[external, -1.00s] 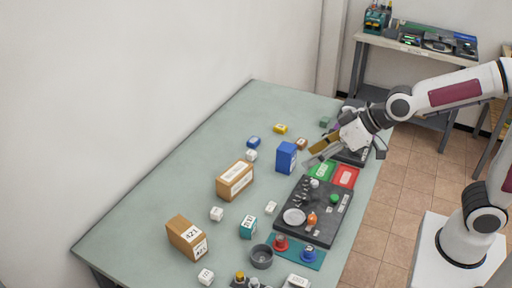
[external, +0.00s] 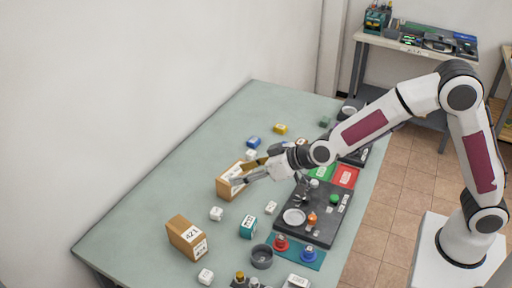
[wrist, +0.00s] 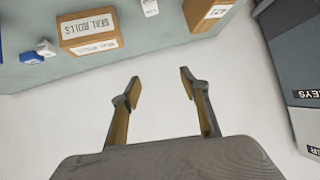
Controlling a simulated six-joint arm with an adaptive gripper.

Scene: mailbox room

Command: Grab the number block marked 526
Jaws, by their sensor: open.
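I cannot read 526 on any block. Small white blocks stand on the table near the left cardboard box (external: 216,214), at the front (external: 205,276) and beside the dark tray (external: 270,208). There are also a teal block (external: 248,228), a blue block (external: 253,142) and a yellow block (external: 281,129). My gripper (external: 239,174) is open and empty, above the table and overlapping the middle cardboard box in the external view. In the wrist view its fingers (wrist: 160,78) are apart with nothing between them. A white block (wrist: 149,6) and a blue block (wrist: 31,57) show beyond them.
The middle cardboard box (external: 229,185) reads SEAL ROLLS in the wrist view (wrist: 90,27). Another cardboard box (external: 187,237) stands nearer. A dark tray (external: 318,226), a grey bowl (external: 261,257) and a red card (external: 345,176) lie to the right. The table's left side is clear.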

